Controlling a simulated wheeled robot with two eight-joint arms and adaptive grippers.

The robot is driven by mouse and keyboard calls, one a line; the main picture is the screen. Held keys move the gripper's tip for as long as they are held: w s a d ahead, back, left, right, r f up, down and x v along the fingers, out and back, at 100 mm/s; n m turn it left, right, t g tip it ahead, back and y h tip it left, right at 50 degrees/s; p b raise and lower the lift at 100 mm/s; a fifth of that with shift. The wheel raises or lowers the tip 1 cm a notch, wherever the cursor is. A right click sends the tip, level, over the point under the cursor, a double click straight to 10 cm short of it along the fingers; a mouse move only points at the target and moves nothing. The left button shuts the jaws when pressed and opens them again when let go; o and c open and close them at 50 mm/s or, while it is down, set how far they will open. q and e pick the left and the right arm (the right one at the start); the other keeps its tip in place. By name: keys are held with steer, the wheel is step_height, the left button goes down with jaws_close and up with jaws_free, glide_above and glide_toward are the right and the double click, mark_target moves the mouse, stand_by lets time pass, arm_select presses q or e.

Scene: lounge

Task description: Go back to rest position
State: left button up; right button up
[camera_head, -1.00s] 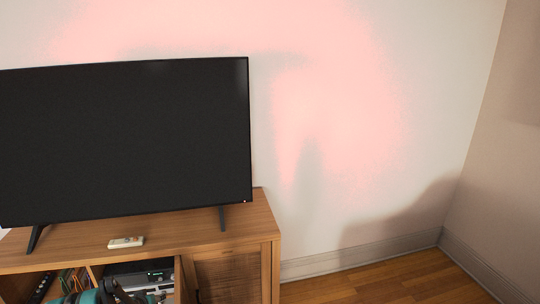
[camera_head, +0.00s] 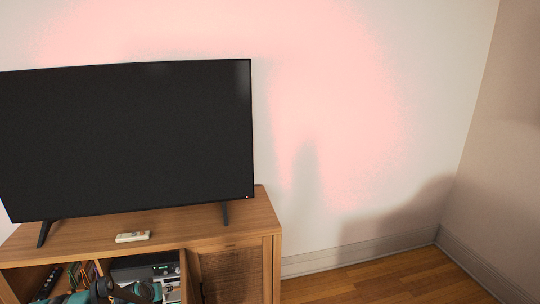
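Part of my arm or gripper (camera_head: 102,291), teal and black, shows at the bottom left edge, in front of the cabinet's open shelf. Its fingertips cannot be made out, and I cannot tell which arm it is. The other gripper is not in view. A small pale remote control (camera_head: 133,236) lies on the cabinet top, apart from my arm.
A wooden cabinet (camera_head: 255,215) bears a large black television (camera_head: 125,140) on two legs. Its open shelves hold a device (camera_head: 150,268) and several upright thin items (camera_head: 80,275). A woven door (camera_head: 232,275) is at its right. Bare wood floor (camera_head: 375,285) lies right of it.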

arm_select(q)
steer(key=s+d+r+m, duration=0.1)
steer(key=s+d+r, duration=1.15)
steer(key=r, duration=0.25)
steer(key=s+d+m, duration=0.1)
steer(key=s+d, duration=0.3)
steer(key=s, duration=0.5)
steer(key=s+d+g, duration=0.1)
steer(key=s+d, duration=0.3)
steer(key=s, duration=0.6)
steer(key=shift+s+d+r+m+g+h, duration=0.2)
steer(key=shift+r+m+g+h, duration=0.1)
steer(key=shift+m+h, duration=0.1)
